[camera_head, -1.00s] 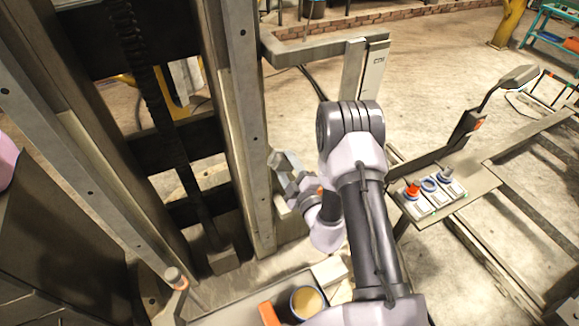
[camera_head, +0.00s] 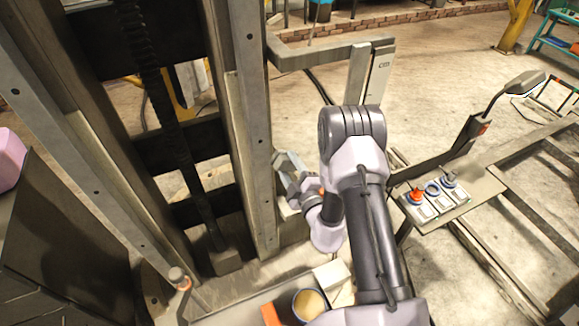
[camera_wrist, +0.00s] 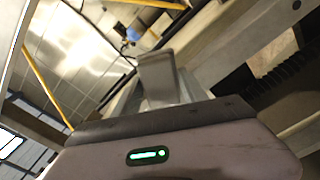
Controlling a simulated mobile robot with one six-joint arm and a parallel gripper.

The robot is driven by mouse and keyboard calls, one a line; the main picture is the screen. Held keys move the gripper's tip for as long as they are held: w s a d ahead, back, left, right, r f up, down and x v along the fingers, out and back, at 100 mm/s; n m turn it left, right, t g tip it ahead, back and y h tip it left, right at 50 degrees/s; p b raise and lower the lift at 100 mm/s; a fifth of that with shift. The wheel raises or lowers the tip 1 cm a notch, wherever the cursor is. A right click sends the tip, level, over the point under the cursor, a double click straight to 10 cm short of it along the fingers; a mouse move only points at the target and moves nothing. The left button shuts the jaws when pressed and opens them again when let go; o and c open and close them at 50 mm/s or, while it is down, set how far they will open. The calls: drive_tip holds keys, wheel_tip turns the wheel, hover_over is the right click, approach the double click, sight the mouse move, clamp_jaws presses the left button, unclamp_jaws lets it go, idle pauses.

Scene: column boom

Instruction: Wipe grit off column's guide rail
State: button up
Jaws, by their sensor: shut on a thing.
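The column's right guide rail (camera_head: 253,120) is a tall, pale metal upright with bolt holes. A matching left rail (camera_head: 75,155) stands across the dark gap. My gripper (camera_head: 281,160) is low at the right side of the right rail, very close to it; contact cannot be made out. In the wrist view, a grey finger of my gripper (camera_wrist: 158,75) rises above the housing. My gripper is shut on a pale grey thing (camera_wrist: 163,100), mostly hidden by the finger and housing. I cannot make out grit on the rail.
A pale arm bracket (camera_head: 320,52) juts right from the column above my gripper. A tray with a round tub (camera_head: 309,304) and an orange item (camera_head: 271,315) lies below. A control panel (camera_head: 437,198) with knobs and a lamp stands right.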

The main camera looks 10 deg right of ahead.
sight(287, 157)
drive_tip(key=shift+w+a, duration=0.1)
drive_tip(key=shift+w, duration=0.4)
wheel_tip(287, 157, up, 4)
drive_tip(key=p, duration=0.4)
drive_tip(key=shift+s+r, duration=0.1)
drive_tip(key=shift+r, duration=0.05)
drive_tip(key=shift+p, duration=0.35)
drive_tip(key=f+b, duration=0.2)
drive_tip(key=f, duration=0.1)
drive_tip(key=f+b, duration=0.1)
drive_tip(key=shift+w+f, duration=0.25)
drive_tip(key=shift+r, duration=0.1)
drive_tip(key=shift+s, duration=0.1)
drive_tip(key=s, duration=0.2)
drive_tip(key=s+d+b, duration=0.1)
drive_tip(key=s, duration=0.2)
drive_tip(key=shift+s, duration=0.3)
drive_tip(key=shift+d, duration=0.1)
